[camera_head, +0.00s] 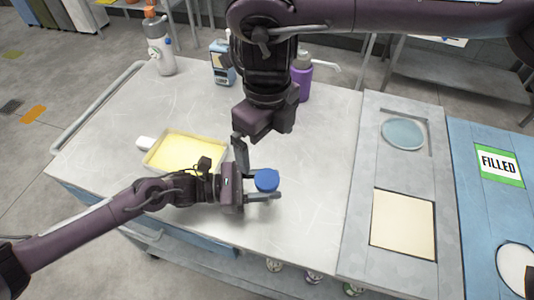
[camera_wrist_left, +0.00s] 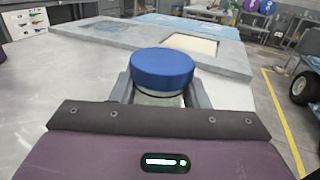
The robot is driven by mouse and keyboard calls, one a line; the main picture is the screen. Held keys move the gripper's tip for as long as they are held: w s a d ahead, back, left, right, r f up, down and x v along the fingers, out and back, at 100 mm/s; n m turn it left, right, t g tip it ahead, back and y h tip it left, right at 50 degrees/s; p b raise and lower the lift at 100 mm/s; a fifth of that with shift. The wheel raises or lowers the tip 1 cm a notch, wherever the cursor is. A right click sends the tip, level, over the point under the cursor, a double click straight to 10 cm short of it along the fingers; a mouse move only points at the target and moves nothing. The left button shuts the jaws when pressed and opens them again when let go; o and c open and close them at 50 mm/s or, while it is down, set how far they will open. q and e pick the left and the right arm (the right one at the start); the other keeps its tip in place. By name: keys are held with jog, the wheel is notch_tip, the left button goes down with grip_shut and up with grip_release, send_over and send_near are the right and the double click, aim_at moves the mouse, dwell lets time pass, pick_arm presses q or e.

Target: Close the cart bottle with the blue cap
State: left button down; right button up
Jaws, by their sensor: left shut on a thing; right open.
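The blue cap (camera_head: 267,179) sits on top of the cart bottle, near the front of the metal cart top. In the left wrist view the blue cap (camera_wrist_left: 162,70) covers the mouth of a pale bottle (camera_wrist_left: 158,99) standing between the fingers. I cannot tell how tightly the cap is seated. My left gripper (camera_head: 266,188) is shut on the bottle below the cap. My right gripper (camera_head: 262,150) is open and empty, above and behind the cap. Its arm hides part of the cart top, and the bottle's lower body is hidden.
A tray of yellow liquid (camera_head: 186,152) lies left of the bottle. A white bottle with an orange top (camera_head: 160,48), a blue-and-white container (camera_head: 222,64) and a purple bottle (camera_head: 302,80) stand at the back. A grey panel (camera_head: 359,210) and a blue "FILLED" surface (camera_head: 477,215) are right.

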notch_tip(320, 180, up, 5)
dwell(0.3)
pick_arm(q)
jog(key=c, duration=0.7)
grip_release()
jog(key=shift+c, duration=0.2)
jog(key=a+b, duration=0.1)
jog(key=a, duration=0.1)
jog(key=a+b, duration=0.1)
jog(key=a, duration=0.1)
jog(key=a+b, duration=0.1)
jog(key=a, duration=0.1)
jog(key=shift+s+a+f, duration=0.2)
jog(key=shift+s+a, duration=0.05)
jog(key=shift+a, duration=0.1)
jog(key=shift+a+r, duration=0.2)
jog(key=shift+a, duration=0.35)
pick_arm(e)
jog(key=shift+f, duration=1.55)
